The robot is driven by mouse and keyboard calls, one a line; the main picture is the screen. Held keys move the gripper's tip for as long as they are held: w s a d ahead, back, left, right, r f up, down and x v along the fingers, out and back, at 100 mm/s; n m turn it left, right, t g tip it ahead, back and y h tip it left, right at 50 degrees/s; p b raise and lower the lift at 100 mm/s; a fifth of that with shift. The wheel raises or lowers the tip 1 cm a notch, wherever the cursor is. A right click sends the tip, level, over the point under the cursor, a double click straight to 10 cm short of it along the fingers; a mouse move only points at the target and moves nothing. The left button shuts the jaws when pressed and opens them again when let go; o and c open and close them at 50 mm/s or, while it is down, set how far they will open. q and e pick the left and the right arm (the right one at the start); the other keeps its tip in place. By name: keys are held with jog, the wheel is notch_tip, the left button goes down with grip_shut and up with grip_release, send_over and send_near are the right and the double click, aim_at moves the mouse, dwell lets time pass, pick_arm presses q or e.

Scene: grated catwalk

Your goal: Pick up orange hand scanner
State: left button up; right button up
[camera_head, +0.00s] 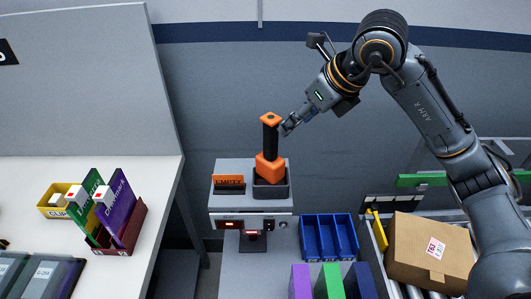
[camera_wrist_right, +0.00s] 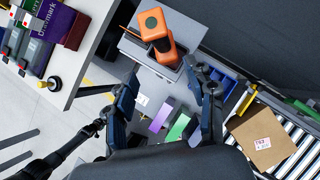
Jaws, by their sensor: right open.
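The orange hand scanner (camera_head: 269,165) stands upright in a dark holder (camera_head: 281,190) on a grey station. It has an orange block at each end and a black grip between. In the right wrist view the scanner (camera_wrist_right: 153,24) is seen from above, beyond the fingertips. My right gripper (camera_head: 287,128) is beside the upper part of the scanner, on its right. In the right wrist view my right gripper (camera_wrist_right: 166,72) is open, with nothing between its fingers. I cannot tell whether a finger touches the scanner. My left gripper is not in view.
An orange EMPTY sign (camera_head: 229,181) stands left of the holder. A blue divided bin (camera_head: 330,237) is to the right. A cardboard box (camera_head: 428,250) lies on a roller conveyor. A white table (camera_head: 95,175) on the left carries several small boxes.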

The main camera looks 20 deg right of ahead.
aim_at(270, 143)
jog(key=p+x, duration=0.2)
jog(key=x, duration=0.6)
jog(key=shift+f, duration=0.15)
jog(key=shift+w+a+f, duration=0.1)
jog(key=shift+w, duration=0.15)
jog(key=p+x, duration=0.1)
jog(key=x, duration=0.1)
jog(key=p+x, duration=0.1)
jog(key=x, duration=0.1)
jog(key=shift+w+a+f+p, duration=0.15)
jog(key=shift+w+p, duration=0.25)
jog(key=shift+w, duration=0.05)
grip_shut()
